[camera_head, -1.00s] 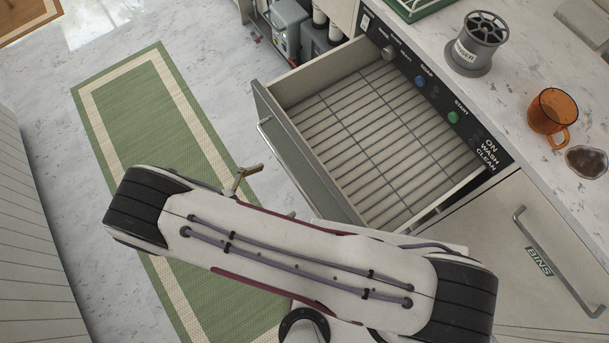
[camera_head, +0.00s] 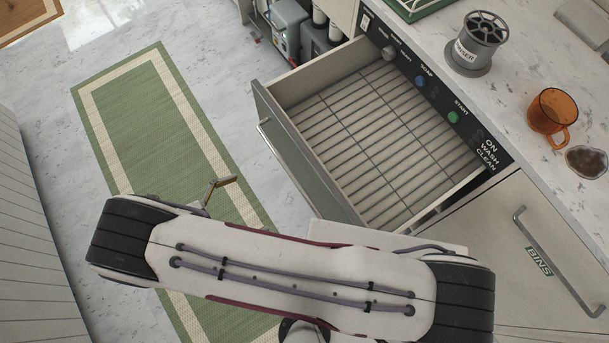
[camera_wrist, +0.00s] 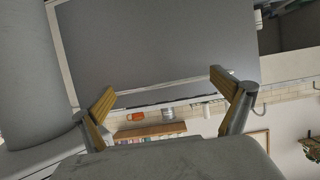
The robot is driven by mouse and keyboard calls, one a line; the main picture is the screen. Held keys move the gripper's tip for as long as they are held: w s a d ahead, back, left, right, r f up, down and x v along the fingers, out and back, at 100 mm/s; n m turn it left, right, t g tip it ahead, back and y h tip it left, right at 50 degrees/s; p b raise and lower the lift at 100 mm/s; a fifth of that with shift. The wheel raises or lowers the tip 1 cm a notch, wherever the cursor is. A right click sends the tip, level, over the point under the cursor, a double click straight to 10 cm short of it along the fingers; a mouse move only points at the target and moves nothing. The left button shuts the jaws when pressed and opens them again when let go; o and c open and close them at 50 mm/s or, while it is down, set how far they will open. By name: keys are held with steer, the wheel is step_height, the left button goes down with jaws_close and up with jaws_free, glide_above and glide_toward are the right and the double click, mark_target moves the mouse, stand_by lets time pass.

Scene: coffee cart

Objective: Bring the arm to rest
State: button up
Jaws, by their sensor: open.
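My arm crosses the lower part of the head view, over the green rug and in front of the open drawer. My gripper is mostly hidden behind the arm there; only a finger tip shows at the arm's upper left edge. In the wrist view my gripper (camera_wrist: 165,88) shows its two tan-faced fingers spread apart, with nothing between them. Beyond the fingers is a broad grey panel (camera_wrist: 150,45), and past it a small orange item and a tiled wall in the distance.
The wash drawer (camera_head: 375,140) stands open and empty, with a slatted rack. On the counter are a grey rinser (camera_head: 478,45), an orange cup (camera_head: 551,112) and a dark spill or dish (camera_head: 586,161). A BINS door (camera_head: 535,240) is shut. The rug (camera_head: 150,130) is clear.

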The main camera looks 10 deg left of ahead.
steer(key=shift+v, duration=1.05)
